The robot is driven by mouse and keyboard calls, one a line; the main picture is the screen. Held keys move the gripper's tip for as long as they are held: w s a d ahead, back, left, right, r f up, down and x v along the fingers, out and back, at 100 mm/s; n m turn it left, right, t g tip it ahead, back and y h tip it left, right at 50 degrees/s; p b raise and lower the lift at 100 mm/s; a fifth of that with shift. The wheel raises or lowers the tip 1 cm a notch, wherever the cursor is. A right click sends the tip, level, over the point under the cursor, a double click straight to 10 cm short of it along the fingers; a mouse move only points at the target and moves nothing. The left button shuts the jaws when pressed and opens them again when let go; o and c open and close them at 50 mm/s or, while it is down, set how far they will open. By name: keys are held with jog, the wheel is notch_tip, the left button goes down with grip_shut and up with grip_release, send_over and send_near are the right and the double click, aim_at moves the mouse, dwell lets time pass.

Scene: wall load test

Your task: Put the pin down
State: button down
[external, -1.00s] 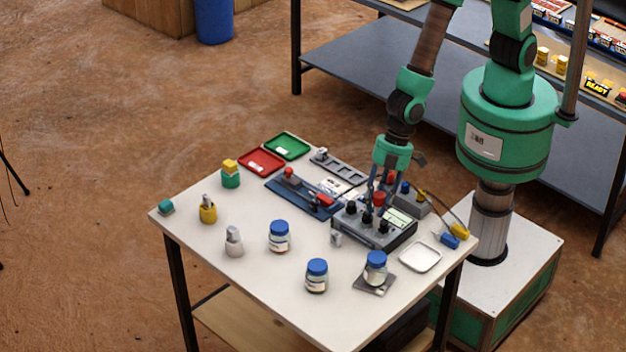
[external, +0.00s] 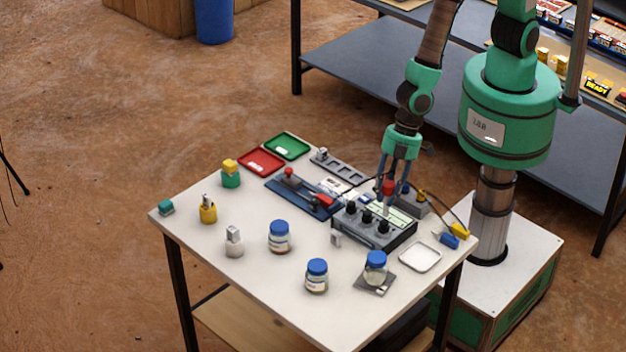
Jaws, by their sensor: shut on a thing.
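My gripper (external: 390,196) points down over the grey box (external: 372,238) at the right of the table. It is shut on the pin (external: 388,188), which has a red head and a pale shaft pointing down. The pin's lower end shows just above or at the box top, behind the black knobs; I cannot tell whether it touches. The fingers partly hide the pin. A red tray (external: 243,160) and a green tray (external: 305,152) lie at the far left edge of the table.
A dark blue fixture (external: 318,212) with red parts lies left of the box. Jars with blue lids (external: 317,284) stand in front. A white dish (external: 402,258) lies at the right. A grey slotted rack (external: 345,171) is at the back. The table (external: 200,260) has free room at front left.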

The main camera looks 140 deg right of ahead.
jog(key=s+d+f+m+g+h, duration=0.1)
jog(key=s+d+m, duration=0.3)
jog(key=s, duration=0.6)
jog(key=s+d+f+m+g+h, duration=0.1)
jog(key=s+d+f+m, duration=0.1)
jog(key=s+d+m, duration=0.2)
jog(key=s+d+f+m+g+h, duration=0.1)
jog(key=s+d+m, duration=0.3)
jog(key=s, duration=1.2)
jog(key=m+g, duration=0.1)
jog(key=m, duration=0.3)
jog(key=shift+f+h, duration=0.15)
jog(key=shift+h, duration=0.15)
jog(key=w+d+p, duration=0.1)
jog(key=w+d, duration=0.2)
jog(key=w, duration=0.4)
jog(key=w+d+f+p, duration=0.1)
jog(key=w+d, duration=0.2)
jog(key=w, duration=0.4)
jog(key=shift+w+f, duration=0.25)
jog(key=shift+w, duration=0.15)
jog(key=shift+f, duration=0.15)
jog(key=shift+f+b, duration=0.85)
jog(key=shift+f, duration=0.8)
